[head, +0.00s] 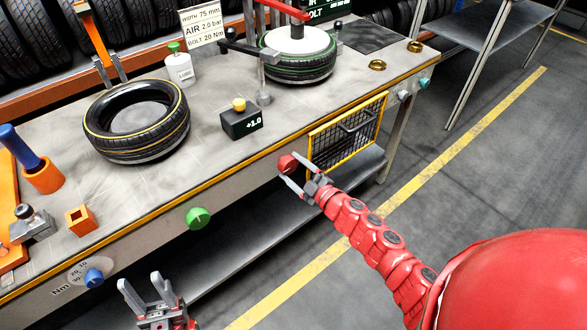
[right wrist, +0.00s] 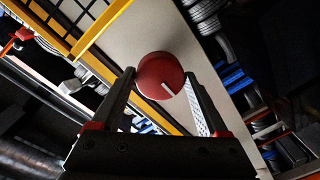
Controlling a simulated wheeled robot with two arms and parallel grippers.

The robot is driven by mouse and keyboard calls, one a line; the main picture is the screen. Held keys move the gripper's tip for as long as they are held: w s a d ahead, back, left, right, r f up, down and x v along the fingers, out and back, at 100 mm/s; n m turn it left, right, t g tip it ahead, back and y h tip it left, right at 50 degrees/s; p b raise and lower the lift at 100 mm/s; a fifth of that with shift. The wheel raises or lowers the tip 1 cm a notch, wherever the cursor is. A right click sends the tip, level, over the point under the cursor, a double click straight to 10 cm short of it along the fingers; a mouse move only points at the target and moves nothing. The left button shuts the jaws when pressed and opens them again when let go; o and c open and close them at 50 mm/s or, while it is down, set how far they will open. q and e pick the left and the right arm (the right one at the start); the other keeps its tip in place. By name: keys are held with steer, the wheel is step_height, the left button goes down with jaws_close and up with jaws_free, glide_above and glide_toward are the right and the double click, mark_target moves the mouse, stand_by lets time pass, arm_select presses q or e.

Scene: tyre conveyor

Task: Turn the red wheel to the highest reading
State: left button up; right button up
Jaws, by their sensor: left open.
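The red wheel (head: 288,163) is a small round knob on the bench's front face, left of the mesh panel. In the right wrist view the red wheel (right wrist: 158,72) shows a white pointer mark toward its lower right. My right gripper (head: 288,170) reaches it, one finger on each side. In the right wrist view the fingers (right wrist: 159,78) are spread about the wheel's width, with a slight gap at the left; firm contact does not show. I see no scale beside the wheel. My left gripper (head: 144,284) is open and empty, low before the bench.
A mesh panel with yellow frame (head: 346,132) is right of the wheel. A green knob (head: 198,218) and a blue knob (head: 94,278) with an Nm scale are on the bench front. A tyre (head: 137,142) lies on the bench.

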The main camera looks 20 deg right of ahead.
steer(key=shift+o, duration=1.4)
steer(key=v, duration=1.7)
steer(key=shift+s, duration=0.15)
steer(key=shift+d, duration=0.15)
